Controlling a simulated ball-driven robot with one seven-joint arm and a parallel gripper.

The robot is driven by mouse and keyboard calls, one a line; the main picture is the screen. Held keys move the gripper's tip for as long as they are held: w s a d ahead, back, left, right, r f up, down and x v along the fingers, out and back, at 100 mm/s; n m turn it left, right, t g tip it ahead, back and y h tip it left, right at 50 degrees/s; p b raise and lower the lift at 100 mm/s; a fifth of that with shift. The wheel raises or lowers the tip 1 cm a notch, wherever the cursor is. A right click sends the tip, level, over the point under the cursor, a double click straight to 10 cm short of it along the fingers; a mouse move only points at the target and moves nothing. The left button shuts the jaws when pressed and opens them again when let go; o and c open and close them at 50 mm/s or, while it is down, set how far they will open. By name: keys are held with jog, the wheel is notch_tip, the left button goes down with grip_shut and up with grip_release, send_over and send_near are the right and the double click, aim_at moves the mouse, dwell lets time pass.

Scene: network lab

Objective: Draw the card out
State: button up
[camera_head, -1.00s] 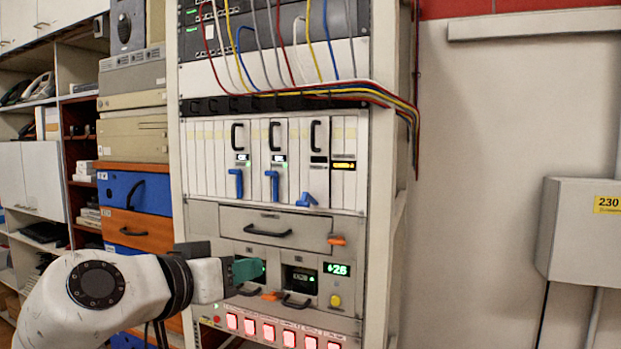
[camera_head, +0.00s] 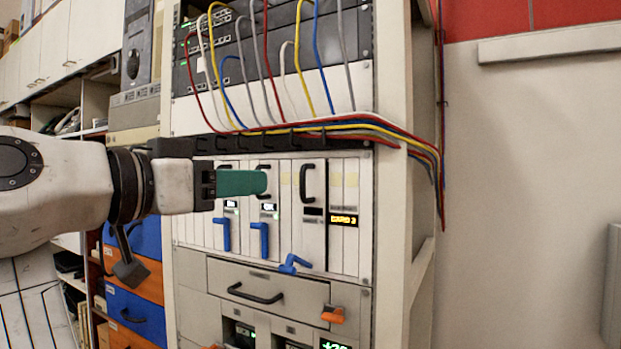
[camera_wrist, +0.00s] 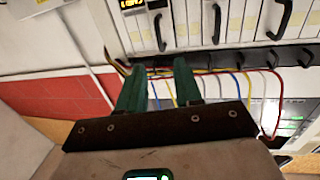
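A row of white card fronts (camera_head: 344,235) fills the rack's middle. Three of them have black handles. The rightmost handle (camera_head: 307,183) stands beside a yellow-lit display (camera_head: 344,220), and the blue lever (camera_head: 290,264) below it is tilted sideways. The other two blue levers (camera_head: 222,234) (camera_head: 260,240) hang down. My gripper (camera_head: 264,184) has green fingers in front of the middle handle, partly hiding it. In the wrist view my gripper (camera_wrist: 159,66) is open and empty, its fingers apart. The rightmost card's handle (camera_wrist: 159,32) shows beyond the gap, apart from the fingertips.
Coloured cables (camera_head: 390,130) run along a black bar just above the cards and drape down the right post. A grey drawer (camera_head: 310,299) with a black handle and an orange latch (camera_head: 333,314) lies below. Bare wall (camera_head: 520,180) is to the right.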

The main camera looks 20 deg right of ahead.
jog(key=p+x, duration=0.3)
jog(key=x, duration=0.7)
jog(key=shift+d, duration=0.35)
jog(key=shift+w+f, duration=0.1)
jog(key=shift+w, duration=0.05)
grip_shut()
jog(key=shift+a, duration=0.1)
dwell(0.7)
